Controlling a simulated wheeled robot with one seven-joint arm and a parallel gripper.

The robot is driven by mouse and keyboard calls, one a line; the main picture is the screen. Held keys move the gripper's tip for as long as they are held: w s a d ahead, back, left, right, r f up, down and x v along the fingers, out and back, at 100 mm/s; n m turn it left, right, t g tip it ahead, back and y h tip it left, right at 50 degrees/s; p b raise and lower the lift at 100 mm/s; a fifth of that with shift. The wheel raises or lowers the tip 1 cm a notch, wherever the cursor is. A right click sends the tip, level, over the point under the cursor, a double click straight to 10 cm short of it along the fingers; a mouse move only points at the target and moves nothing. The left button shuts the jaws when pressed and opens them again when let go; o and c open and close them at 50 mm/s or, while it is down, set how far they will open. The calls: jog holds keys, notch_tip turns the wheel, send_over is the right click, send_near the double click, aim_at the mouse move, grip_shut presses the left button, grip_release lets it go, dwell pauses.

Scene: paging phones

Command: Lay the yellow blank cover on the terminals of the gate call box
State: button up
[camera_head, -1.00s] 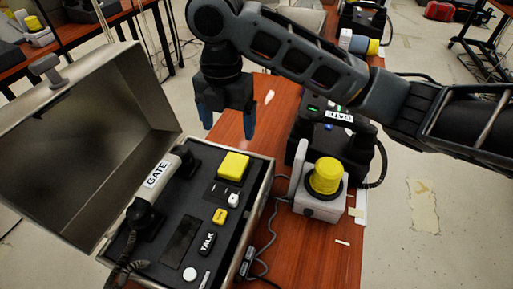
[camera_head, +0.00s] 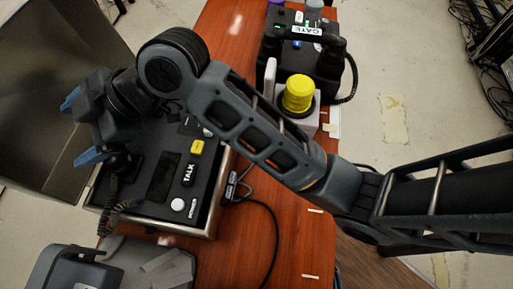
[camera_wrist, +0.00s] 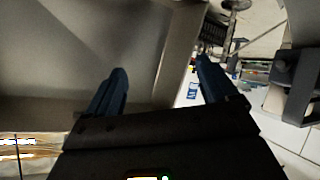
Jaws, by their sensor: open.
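I cannot make out the terminals. My gripper (camera_head: 82,128) is over the left side of the box, pointing left towards the raised lid (camera_head: 45,150). Its blue fingers are apart and empty, as the wrist view (camera_wrist: 160,75) also shows. The handset is mostly hidden beneath it.
A yellow beacon (camera_head: 298,94) on a pale box stands right of the call box, before another phone unit labelled GATE (camera_head: 305,62). A grey device (camera_head: 105,268) is at the lower left. Cables (camera_head: 268,225) lie on the table, whose front right is mostly clear.

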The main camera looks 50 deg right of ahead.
jog(key=s+d+f+m+t+h, duration=0.25)
jog(key=s+d+m, duration=0.2)
jog(key=s, duration=0.25)
jog(key=s+d+f+m+t+h, duration=0.2)
jog(key=s+d+f+m, duration=0.1)
jog(key=s+m, duration=0.3)
jog(key=s+d+f+m+t+h, duration=0.25)
jog(key=s+d+m, duration=0.2)
jog(key=s, duration=0.25)
jog(key=s+d+r+h, duration=0.1)
jog(key=s+d+r, duration=0.1)
jog(key=s+d, duration=0.3)
jog(key=s+d+r+h, duration=0.1)
jog(key=s+d+r, duration=0.2)
jog(key=s, duration=0.8)
jog(key=d, duration=0.2)
jog(key=shift+s+d+t+h, duration=0.25)
jog(key=shift+d+t+h, duration=0.05)
jog(key=shift+d+h, duration=0.1)
